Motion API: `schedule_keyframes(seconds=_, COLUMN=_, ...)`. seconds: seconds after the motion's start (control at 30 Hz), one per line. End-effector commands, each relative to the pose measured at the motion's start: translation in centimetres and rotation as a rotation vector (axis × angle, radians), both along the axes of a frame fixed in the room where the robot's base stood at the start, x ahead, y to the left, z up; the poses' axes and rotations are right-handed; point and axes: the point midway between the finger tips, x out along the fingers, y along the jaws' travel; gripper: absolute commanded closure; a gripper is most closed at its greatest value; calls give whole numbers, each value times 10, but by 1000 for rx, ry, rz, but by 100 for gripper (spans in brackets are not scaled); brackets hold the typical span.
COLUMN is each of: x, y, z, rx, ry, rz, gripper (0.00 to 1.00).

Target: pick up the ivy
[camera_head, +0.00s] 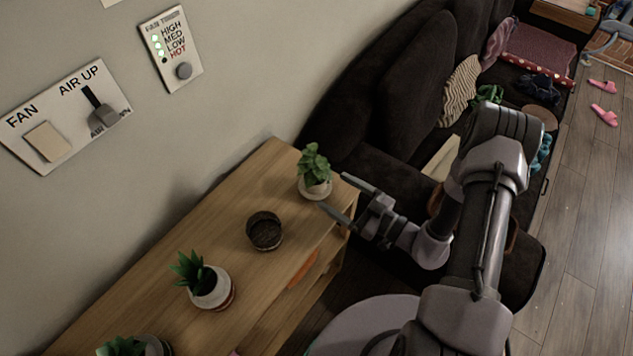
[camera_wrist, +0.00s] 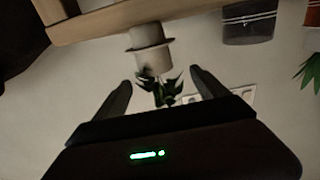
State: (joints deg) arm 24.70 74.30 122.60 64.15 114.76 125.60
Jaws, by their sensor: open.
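The ivy is a small green leafy plant (camera_head: 313,160) in a white pot on a saucer, near the far right end of the wooden shelf unit (camera_head: 180,245). In the wrist view, which looks upside down, its leaves (camera_wrist: 160,90) show between my fingers, with the pale pot (camera_wrist: 152,58) beyond them. My gripper (camera_head: 334,193) is open and empty, just right of the pot near the shelf edge. I cannot tell exactly how far the fingertips are from the plant; no contact is visible.
A dark round container (camera_head: 264,232) and a spiky plant in a pale pot (camera_head: 212,290) stand nearer on the shelf top. Another plant (camera_head: 122,346) is at the bottom left. The wall (camera_head: 220,110) rises behind. A dark sofa (camera_head: 370,130) is beyond the shelf.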

Motion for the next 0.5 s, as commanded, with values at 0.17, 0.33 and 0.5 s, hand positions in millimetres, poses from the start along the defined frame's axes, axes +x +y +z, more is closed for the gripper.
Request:
schedule_keyframes(seconds=0.17, x=16, y=23, z=-1, rx=-1, ry=-1, rz=3, gripper=17)
schedule_keyframes(seconds=0.33, x=37, y=42, z=-6, rx=-2, ry=-5, rz=6, gripper=17)
schedule_keyframes(seconds=0.5, x=54, y=61, z=-4, rx=-1, ry=-3, rz=4, gripper=17)
